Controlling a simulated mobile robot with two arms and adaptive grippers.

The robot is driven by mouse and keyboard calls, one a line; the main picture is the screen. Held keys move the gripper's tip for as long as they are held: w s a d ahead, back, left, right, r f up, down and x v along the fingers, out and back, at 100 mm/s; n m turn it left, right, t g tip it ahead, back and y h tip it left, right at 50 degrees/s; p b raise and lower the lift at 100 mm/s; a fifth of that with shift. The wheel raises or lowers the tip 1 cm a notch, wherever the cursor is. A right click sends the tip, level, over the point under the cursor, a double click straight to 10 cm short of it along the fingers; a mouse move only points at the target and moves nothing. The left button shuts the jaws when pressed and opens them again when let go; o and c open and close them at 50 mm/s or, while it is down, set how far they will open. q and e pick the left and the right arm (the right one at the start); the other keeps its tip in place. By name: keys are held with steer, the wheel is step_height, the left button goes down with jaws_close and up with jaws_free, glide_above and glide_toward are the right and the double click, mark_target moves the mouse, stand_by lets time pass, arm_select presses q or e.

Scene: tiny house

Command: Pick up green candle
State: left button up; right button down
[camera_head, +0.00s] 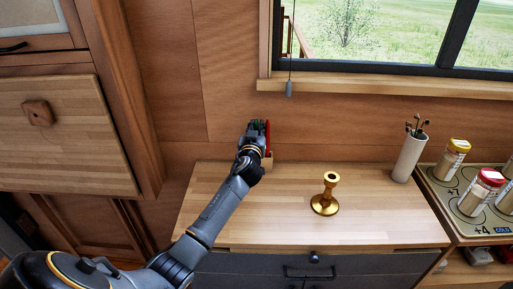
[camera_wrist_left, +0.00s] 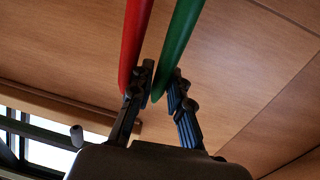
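The green candle (camera_wrist_left: 178,45) runs down from the top of the left wrist view. Its lower visible end lies between the two fingers of my left gripper (camera_wrist_left: 162,80). The fingers are close on either side of it; whether both press on it I cannot tell. The red candle (camera_wrist_left: 134,40) is just left of the green one, outside the left finger. In the head view my left gripper (camera_head: 257,130) is at the back left of the counter and hides most of the green candle (camera_head: 254,123). The red candle (camera_head: 268,135) shows at its right. My right gripper is not in view.
A brass candlestick (camera_head: 325,196) stands empty on the wooden counter (camera_head: 285,220). A white cup with dark sticks (camera_head: 409,158) stands at the right, beside a tray with several jars (camera_head: 455,150). The wooden wall (camera_head: 220,100) and window sill (camera_head: 390,86) are close behind.

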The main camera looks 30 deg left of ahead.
arm_select(q)
jaws_close()
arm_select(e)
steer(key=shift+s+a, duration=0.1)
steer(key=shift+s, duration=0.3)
arm_select(q)
steer(key=shift+r, duration=0.15)
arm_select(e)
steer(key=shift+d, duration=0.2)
